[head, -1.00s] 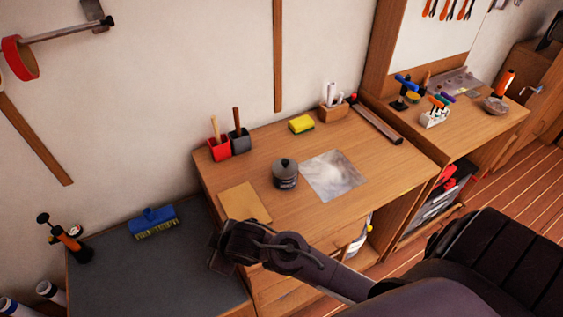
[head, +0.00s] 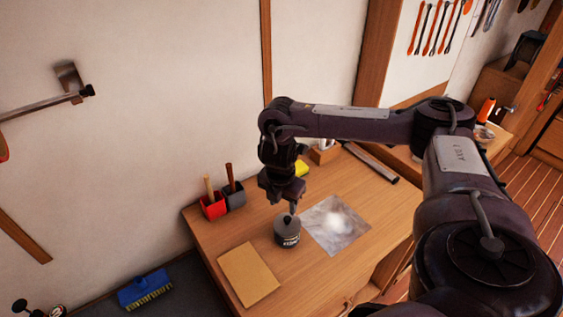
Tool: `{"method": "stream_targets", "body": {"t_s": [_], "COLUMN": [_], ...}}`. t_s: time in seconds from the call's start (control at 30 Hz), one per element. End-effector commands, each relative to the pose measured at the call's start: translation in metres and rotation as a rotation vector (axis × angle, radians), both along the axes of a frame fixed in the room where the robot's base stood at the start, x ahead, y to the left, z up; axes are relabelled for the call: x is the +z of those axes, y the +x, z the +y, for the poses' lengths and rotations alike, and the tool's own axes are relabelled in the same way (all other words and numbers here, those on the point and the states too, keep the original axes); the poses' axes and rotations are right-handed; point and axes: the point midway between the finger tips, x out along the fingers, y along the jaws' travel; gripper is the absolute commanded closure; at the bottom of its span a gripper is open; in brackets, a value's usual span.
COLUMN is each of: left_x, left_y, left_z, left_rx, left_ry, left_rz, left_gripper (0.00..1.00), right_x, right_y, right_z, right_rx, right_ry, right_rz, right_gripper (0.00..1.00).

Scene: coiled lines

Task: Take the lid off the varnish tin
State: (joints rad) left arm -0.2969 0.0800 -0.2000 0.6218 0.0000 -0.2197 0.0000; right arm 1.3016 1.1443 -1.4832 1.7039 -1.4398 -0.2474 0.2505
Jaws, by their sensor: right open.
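The varnish tin (head: 288,239) is a small dark grey tin with a label, standing upright on the wooden bench. Its lid (head: 287,222) is dark with a small knob and sits on top of the tin. My right gripper (head: 291,206) is open and points down just above the lid, its fingers close to the knob. I cannot tell whether the fingers touch the knob.
A shiny metal sheet (head: 337,225) lies right of the tin, and a tan board (head: 248,274) lies in front at the left. Red (head: 213,207) and grey (head: 234,196) holders with brushes stand at the back left. A yellow sponge (head: 302,169) is partly hidden behind my arm.

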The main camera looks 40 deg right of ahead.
Motion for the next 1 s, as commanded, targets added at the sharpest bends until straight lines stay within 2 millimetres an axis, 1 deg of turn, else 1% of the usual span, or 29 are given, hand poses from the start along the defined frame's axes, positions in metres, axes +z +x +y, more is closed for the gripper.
{"method": "stream_targets", "body": {"t_s": [0.03, 0.1, 0.23, 0.37, 0.4, 0.47, 0.5, 0.6, 0.7, 0.9, 0.93, 1.0], "left_x": [-0.002, -0.006, -0.017, -0.021, -0.022, -0.009, -0.005, -0.004, -0.003, -0.003, -0.004, -0.003], "left_y": [-0.001, -0.001, -0.003, -0.007, -0.008, -0.009, -0.009, -0.008, -0.007, -0.004, -0.004, -0.004], "left_z": [0.0, 0.0, 0.0, 0.001, 0.001, 0.001, 0.001, 0.001, 0.001, 0.0, 0.0, 0.0], "left_rx": [0.0, 0.0, 0.0, 0.0, 0.0, 0.0, 0.0, 0.0, 0.0, 0.0, 0.0, 0.0], "left_ry": [0.0, 0.0, 0.001, 0.001, 0.002, 0.002, 0.002, 0.002, 0.001, 0.0, 0.0, 0.0], "left_rz": [0.001, 0.002, 0.005, 0.011, 0.012, 0.013, 0.014, 0.012, 0.01, 0.006, 0.006, 0.005], "left_gripper": [0.64, 0.64, 0.64, 0.64, 0.64, 0.64, 0.64, 0.64, 0.64, 0.64, 0.64, 0.64], "right_x": [0.001, -0.005, -0.021, -0.034, -0.04, -0.042, -0.048, -0.063, -0.071, -0.073, -0.073, -0.073], "right_y": [-0.003, -0.005, -0.005, -0.004, -0.004, -0.003, -0.003, -0.001, -0.001, -0.001, -0.001, -0.001], "right_z": [-0.007, -0.011, -0.013, -0.013, -0.014, -0.015, -0.015, -0.016, -0.017, -0.017, -0.017, -0.017], "right_rx": [-0.012, -0.02, -0.019, -0.018, -0.017, -0.019, -0.018, -0.018, -0.017, -0.016, -0.016, -0.016], "right_ry": [-0.006, -0.009, -0.009, -0.01, -0.01, -0.011, -0.012, -0.01, -0.01, -0.01, -0.01, -0.01], "right_rz": [0.01, 0.019, 0.021, 0.022, 0.022, 0.022, 0.022, 0.019, 0.018, 0.016, 0.016, 0.016], "right_gripper": [0.55, 0.55, 0.55, 0.55, 0.55, 0.55, 0.55, 0.55, 0.55, 0.55, 0.56, 0.66]}}
